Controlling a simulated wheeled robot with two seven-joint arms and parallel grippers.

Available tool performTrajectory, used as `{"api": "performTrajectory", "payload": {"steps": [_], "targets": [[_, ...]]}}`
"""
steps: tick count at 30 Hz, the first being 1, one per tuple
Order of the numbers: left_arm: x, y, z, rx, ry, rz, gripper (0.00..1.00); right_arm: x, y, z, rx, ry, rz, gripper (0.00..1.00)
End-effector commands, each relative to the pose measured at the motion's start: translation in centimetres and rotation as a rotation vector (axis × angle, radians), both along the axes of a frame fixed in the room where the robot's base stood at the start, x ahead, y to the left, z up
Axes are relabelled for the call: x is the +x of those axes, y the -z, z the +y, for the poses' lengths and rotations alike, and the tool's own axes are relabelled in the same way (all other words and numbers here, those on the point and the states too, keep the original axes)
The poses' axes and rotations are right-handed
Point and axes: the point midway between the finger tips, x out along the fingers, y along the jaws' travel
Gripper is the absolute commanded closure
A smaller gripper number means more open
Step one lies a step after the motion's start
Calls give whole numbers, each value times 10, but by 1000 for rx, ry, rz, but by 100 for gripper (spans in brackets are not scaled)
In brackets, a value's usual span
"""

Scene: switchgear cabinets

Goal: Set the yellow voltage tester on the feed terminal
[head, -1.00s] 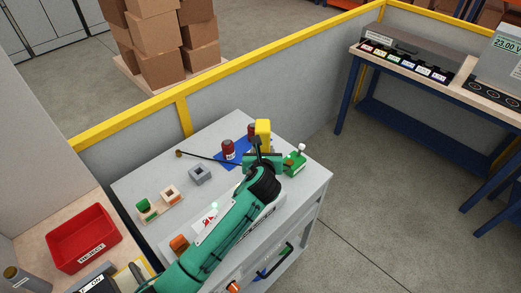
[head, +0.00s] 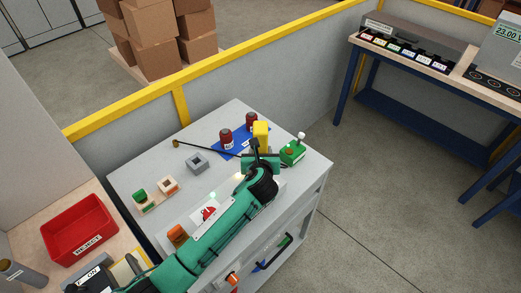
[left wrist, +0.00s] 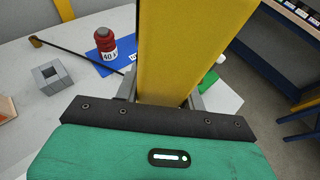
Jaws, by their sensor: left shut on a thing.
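My left gripper (head: 260,152) is shut on the yellow voltage tester (head: 260,134), a tall yellow block held upright over the grey table top. In the left wrist view the tester (left wrist: 190,50) fills the middle, between the fingers, and its upper end runs out of the picture. I cannot tell how far its lower end is above the table. No part is clearly marked as the feed terminal. Two dark red cylinders (head: 225,138) stand on a blue mat (head: 234,150) beside the tester; in the left wrist view one (left wrist: 105,44) has a label starting "40". My right gripper is not seen.
A green block with a white knob (head: 293,152) stands right of the gripper. A grey square block (head: 197,162), a thin black rod (head: 205,149) and a small block tray (head: 157,199) lie to the left. A red reject bin (head: 80,230) is at lower left.

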Motion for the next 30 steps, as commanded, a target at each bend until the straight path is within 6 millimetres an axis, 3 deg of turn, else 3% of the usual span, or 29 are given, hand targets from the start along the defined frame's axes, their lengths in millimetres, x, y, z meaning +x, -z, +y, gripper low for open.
{"api": "performTrajectory", "payload": {"steps": [12,30], "targets": [[0,-1,0,0,0,-1,90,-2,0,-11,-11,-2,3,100],[0,4,0,1,0,-1,90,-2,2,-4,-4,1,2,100]]}}
